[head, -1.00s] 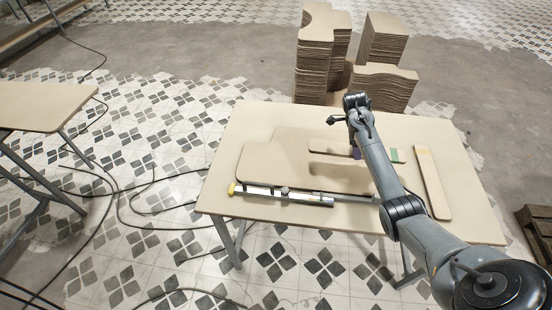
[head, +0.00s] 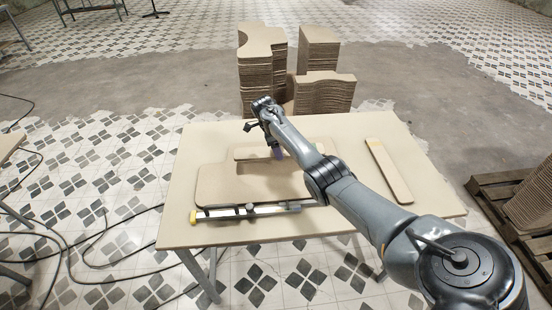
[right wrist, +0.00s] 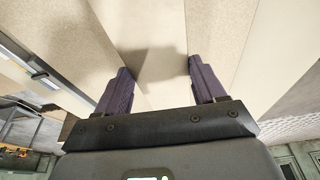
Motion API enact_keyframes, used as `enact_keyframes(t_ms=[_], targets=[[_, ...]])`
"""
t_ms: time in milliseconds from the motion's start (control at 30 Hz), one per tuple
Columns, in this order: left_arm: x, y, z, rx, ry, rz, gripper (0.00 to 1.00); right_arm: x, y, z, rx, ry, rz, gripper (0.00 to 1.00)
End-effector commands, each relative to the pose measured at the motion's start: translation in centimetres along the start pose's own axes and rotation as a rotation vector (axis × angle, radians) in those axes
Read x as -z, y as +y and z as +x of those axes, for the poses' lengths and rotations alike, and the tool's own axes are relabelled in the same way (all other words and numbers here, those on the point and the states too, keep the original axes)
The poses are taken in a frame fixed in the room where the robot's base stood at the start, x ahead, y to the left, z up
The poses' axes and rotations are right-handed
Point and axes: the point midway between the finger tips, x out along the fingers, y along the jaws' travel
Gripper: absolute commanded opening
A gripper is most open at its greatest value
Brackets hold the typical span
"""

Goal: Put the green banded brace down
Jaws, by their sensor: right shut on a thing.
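The brace (head: 248,153), a pale flat strip, lies across the far part of the curved board (head: 235,187), on it or just above; I cannot tell which. My left gripper is not in view.
A yellow-banded strip (head: 388,170) lies at the table's right. A metal clamp bar (head: 225,213) with a yellow end lies along the board's near edge. Tall board stacks (head: 322,95) stand behind the table (head: 190,165). A pallet (head: 490,190) is at right. The table's front right is clear.

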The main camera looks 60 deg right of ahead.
Motion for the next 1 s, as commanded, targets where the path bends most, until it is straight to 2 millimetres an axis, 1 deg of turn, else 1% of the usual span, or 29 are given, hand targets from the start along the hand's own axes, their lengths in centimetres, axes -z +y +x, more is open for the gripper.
enact_keyframes(t_ms=[67,233,433,567,867,1000], targets=[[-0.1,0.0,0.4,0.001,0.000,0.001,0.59,-0.6,-0.1,0.2,0.000,-0.001,0.000,0.23],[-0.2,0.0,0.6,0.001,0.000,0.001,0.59,-0.9,-0.1,0.6,0.000,0.000,0.000,0.23],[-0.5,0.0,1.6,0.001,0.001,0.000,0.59,-1.6,-0.1,3.0,-0.001,0.001,-0.001,0.23],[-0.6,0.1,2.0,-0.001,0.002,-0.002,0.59,-1.9,-0.1,4.0,0.000,0.001,0.001,0.23],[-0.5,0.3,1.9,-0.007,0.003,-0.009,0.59,-1.9,-0.1,4.0,0.001,0.000,0.000,0.23],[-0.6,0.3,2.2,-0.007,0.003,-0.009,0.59,-2.0,-0.1,4.5,0.000,0.000,0.001,0.23]])
